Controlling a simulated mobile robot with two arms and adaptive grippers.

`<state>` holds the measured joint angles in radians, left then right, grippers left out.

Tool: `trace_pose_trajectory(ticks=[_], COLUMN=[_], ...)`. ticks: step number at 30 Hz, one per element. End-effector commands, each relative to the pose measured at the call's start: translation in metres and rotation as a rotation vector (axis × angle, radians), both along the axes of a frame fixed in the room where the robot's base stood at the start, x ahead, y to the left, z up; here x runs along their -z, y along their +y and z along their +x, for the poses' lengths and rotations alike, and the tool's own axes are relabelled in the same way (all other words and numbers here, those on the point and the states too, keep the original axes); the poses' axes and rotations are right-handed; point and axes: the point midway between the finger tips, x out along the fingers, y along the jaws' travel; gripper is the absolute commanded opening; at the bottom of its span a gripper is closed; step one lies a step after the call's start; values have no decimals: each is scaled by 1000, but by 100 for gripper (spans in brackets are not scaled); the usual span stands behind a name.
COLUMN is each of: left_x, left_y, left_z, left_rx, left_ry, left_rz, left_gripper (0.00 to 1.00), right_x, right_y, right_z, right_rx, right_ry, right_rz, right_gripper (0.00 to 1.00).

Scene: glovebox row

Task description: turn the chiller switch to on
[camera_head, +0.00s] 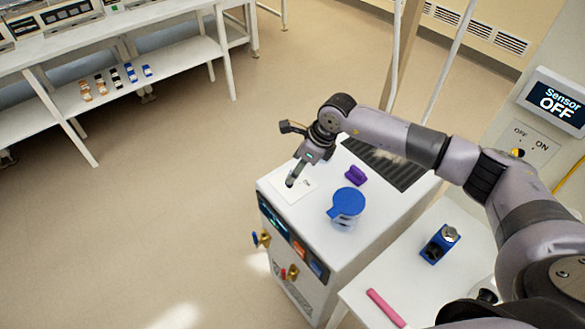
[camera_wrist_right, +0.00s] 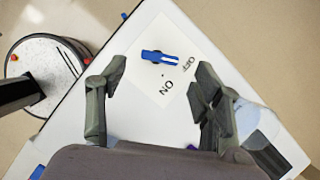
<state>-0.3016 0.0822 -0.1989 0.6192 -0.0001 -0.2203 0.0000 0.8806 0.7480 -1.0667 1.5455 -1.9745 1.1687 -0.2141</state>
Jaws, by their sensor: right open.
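The chiller (camera_head: 330,250) is a white cabinet with a front panel. On its top, a white switch plate (camera_head: 306,190) is partly hidden by my right gripper (camera_head: 292,181). In the right wrist view, the plate (camera_wrist_right: 190,38) carries a blue switch lever (camera_wrist_right: 160,57) and the printed words OFF and ON. The lever lies crosswise, with its right end near OFF; ON is lower on the plate. My right gripper also shows in the wrist view (camera_wrist_right: 160,82), fingers apart on either side of the plate, empty. The lever is beyond the fingertips with no visible contact. My left gripper is not in view.
On the chiller top are a blue-lidded jar (camera_head: 347,207), a purple object (camera_head: 355,175) and a dark vent grille (camera_head: 385,165). A side table holds a blue item (camera_head: 440,243) and a pink bar (camera_head: 385,308). A display reading Sensor OFF (camera_head: 558,102) is at right.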

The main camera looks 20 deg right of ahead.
Motion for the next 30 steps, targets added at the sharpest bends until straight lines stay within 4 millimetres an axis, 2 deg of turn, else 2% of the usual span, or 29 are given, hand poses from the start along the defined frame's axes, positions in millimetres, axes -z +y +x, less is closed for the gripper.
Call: trace_pose_trajectory(ticks=[3,7,18,30], left_x=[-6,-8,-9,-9], left_y=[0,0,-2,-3], left_z=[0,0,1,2], left_rx=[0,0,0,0], left_ry=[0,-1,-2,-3], left_rz=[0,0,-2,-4], left_gripper=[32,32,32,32], right_x=[17,29,35,35], right_y=[6,9,11,11], right_z=[4,8,9,9], right_rx=[0,1,-1,0], right_ry=[2,1,-2,-1], right_rz=[1,-1,0,0], right_gripper=[60,60,60,34])
